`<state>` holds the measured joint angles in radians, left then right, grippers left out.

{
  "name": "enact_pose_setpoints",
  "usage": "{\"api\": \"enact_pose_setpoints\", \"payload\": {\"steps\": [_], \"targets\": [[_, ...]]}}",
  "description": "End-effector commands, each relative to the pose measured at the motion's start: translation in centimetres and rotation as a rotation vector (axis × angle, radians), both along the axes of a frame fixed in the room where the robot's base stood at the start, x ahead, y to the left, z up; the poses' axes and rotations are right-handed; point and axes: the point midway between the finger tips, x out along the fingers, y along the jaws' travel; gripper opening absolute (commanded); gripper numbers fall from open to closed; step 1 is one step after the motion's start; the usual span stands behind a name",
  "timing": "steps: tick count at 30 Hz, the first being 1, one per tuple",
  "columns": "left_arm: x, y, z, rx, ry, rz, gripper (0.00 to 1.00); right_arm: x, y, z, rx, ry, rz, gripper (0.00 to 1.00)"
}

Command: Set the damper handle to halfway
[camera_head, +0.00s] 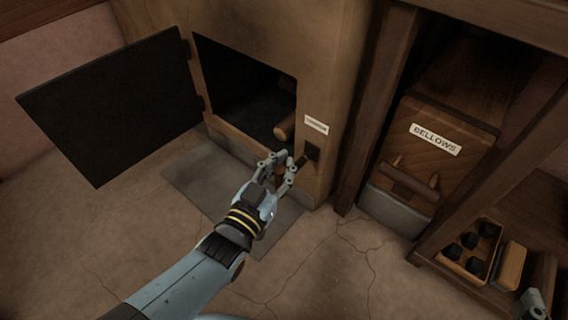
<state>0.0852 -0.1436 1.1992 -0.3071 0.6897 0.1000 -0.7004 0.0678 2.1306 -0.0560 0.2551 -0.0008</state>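The damper handle (301,160) is a short brown wooden grip. It sticks out from a dark slotted plate (313,150) on the stove front, below a small white label (316,125) too small to read. My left gripper (279,159) is in front of the plate, with its fingers apart. Its right fingertip is at the handle's near end; I cannot tell whether it touches. Something brown shows between the fingers, partly hidden by them. Of my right arm, only a grey-blue part (532,304) shows at the bottom right corner; its fingers are not clear.
The dark stove door (108,105) hangs open at left, with logs (285,126) inside the opening. A tray (485,240) of dark lumps sits on the lower right shelf. The floor in front is clear.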

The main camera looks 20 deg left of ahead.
Motion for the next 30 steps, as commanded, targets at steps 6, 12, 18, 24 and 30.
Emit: {"api": "enact_pose_setpoints", "payload": {"steps": [6, 12, 18, 24, 30], "targets": [[0.3, -0.5, 0.0, -0.002, 0.001, -0.003, 0.00, -0.1, 0.0, -0.1, 0.001, 0.011, -0.002, 0.46], [0.5, -0.7, -0.2, -0.001, 0.004, -0.004, 0.00, -1.5, -0.2, -1.9, 0.000, 0.083, -0.008, 0.46], [0.5, -0.8, -0.2, -0.002, 0.005, -0.005, 0.10, -1.7, -0.2, -2.0, -0.001, 0.086, -0.008, 0.46], [0.5, -0.6, -0.2, -0.001, 0.005, -0.003, 0.37, -1.5, -0.2, -1.8, 0.000, 0.079, -0.007, 0.46], [0.6, -0.5, -0.1, -0.002, 0.003, -0.003, 0.46, -1.4, -0.2, -1.6, -0.001, 0.073, -0.007, 0.46]]}}
